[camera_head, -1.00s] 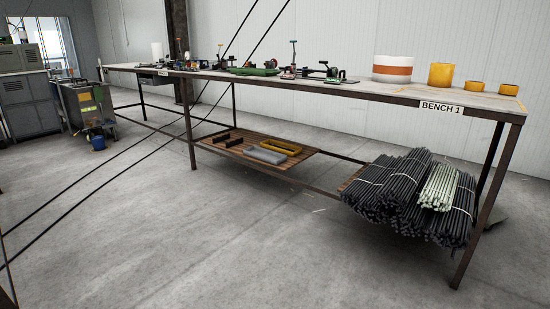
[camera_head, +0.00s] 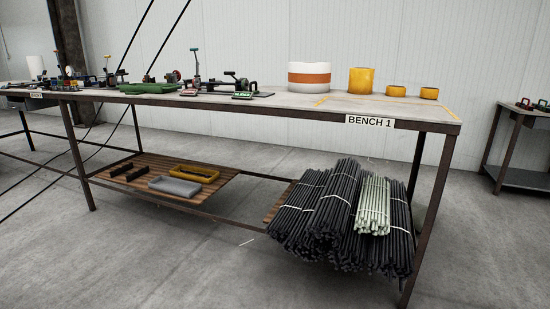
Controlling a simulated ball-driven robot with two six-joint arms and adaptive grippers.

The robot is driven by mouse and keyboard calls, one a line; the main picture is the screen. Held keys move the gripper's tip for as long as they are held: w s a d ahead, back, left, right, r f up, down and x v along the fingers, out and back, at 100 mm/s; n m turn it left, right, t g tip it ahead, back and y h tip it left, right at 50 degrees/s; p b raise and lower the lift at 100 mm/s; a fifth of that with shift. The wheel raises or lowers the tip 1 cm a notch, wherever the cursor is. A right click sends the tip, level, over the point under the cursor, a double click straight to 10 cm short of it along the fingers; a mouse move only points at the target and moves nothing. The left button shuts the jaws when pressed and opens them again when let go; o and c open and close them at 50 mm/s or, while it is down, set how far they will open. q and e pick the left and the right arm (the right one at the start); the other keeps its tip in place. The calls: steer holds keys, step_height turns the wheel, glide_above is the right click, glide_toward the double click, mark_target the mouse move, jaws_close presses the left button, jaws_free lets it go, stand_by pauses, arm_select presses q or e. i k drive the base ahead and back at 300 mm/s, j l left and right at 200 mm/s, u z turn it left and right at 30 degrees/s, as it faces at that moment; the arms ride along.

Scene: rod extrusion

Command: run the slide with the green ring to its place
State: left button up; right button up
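Bench 1 (camera_head: 395,112) runs across the view, with several small devices on its top. A device with a green base (camera_head: 150,88) sits left of the middle. I cannot make out which part is the slide with the green ring; the details are too small. Neither of my grippers is in view.
A white cylinder with an orange band (camera_head: 309,76) and several yellow cylinders (camera_head: 361,81) stand on the bench's right end. Bundled dark rods (camera_head: 320,215) and pale green rods (camera_head: 373,205) lie on the lower shelf. Another table (camera_head: 522,178) stands at right. The floor in front is clear.

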mark_target(245, 81)
steer(key=i+l+u, duration=0.3)
steer(key=i, duration=0.15)
steer(key=i+l+u, duration=0.35)
steer(key=i, duration=0.1)
